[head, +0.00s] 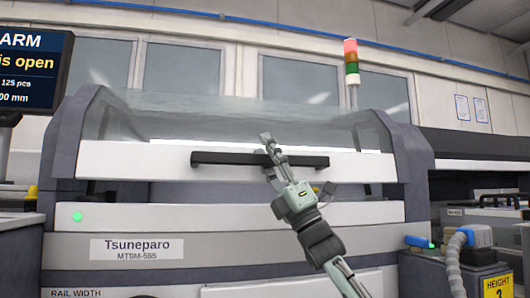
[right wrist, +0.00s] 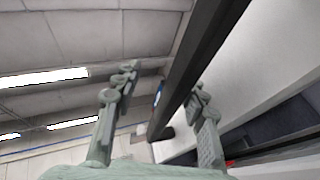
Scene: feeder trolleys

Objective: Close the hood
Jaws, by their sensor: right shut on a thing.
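The hood (head: 125,161) of the Tsuneparo machine has a clear upper part and a white front panel. A long black handle bar (head: 225,158) runs across the panel. The hood stands raised, with a dark gap below its lower edge. My right gripper (head: 274,150) is shut on the handle, right of its middle. In the right wrist view the handle (right wrist: 205,60) runs diagonally beside and behind the right-hand finger of my right gripper (right wrist: 160,88); the contact itself is partly hidden. My left gripper is not in view.
A monitor (head: 30,72) at the left reads "is open". A signal tower (head: 351,62) stands behind the hood. The space before the panel is clear apart from my arm.

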